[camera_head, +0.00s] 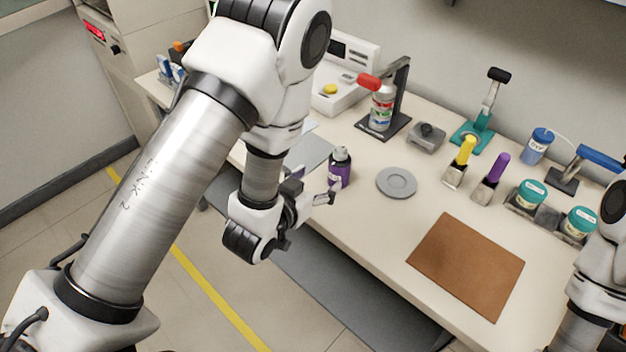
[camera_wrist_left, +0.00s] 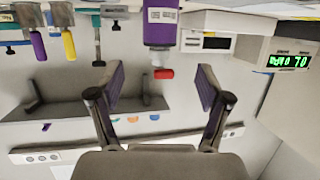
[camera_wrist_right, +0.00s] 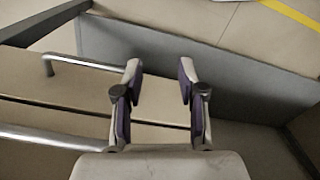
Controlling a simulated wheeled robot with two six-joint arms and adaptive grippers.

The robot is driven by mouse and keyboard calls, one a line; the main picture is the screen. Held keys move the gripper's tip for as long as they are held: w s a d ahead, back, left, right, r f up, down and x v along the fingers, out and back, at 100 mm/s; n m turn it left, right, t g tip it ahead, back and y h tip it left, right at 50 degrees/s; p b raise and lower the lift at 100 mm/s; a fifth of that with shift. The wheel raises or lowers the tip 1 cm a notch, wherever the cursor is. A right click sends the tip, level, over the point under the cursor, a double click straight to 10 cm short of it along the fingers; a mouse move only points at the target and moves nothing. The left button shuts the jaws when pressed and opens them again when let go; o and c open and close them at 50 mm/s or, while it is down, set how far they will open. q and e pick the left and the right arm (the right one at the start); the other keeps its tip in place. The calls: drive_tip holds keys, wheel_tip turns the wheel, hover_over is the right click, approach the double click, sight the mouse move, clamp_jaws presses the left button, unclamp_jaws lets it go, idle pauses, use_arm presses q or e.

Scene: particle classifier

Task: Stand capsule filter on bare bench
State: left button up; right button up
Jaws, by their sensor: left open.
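A purple container (camera_head: 340,168) with a white label and a grey-black top stands upright on the bench (camera_head: 368,212) near its front edge. I cannot tell for sure that it is the capsule filter. My left gripper (camera_head: 316,184) is open and empty, just left of it. In the left wrist view, which is upside down, the purple body (camera_wrist_left: 160,32) lies beyond and between the open fingertips (camera_wrist_left: 161,82), apart from them. My right gripper (camera_wrist_right: 160,76) is open and empty in the right wrist view, above a lower shelf or cabinet; the head view shows only its arm.
A grey round disc (camera_head: 397,182) lies right of the container. A brown mat (camera_head: 467,264) lies farther right. A stand (camera_head: 390,122) holding a labelled bottle (camera_head: 381,106), yellow and purple-topped items and teal-lidded jars (camera_head: 529,194) line the back. Bare bench shows between disc and mat.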

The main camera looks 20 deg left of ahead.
use_arm(q)
drive_tip(key=s+a+f+n+g+y, duration=0.1)
drive_tip(key=s+a+f+g, duration=0.2)
drive_tip(key=s+f+g, duration=0.4)
drive_tip(key=s+a+f+n+g+y, duration=0.1)
drive_tip(key=s+a+f+g, duration=0.2)
drive_tip(key=s+f+g, duration=0.4)
drive_tip(key=s+f, duration=0.8)
drive_tip(key=s, duration=0.3)
drive_tip(key=shift+s+f, duration=0.3)
drive_tip(key=shift+s, duration=0.05)
drive_tip(key=shift+p, duration=0.3)
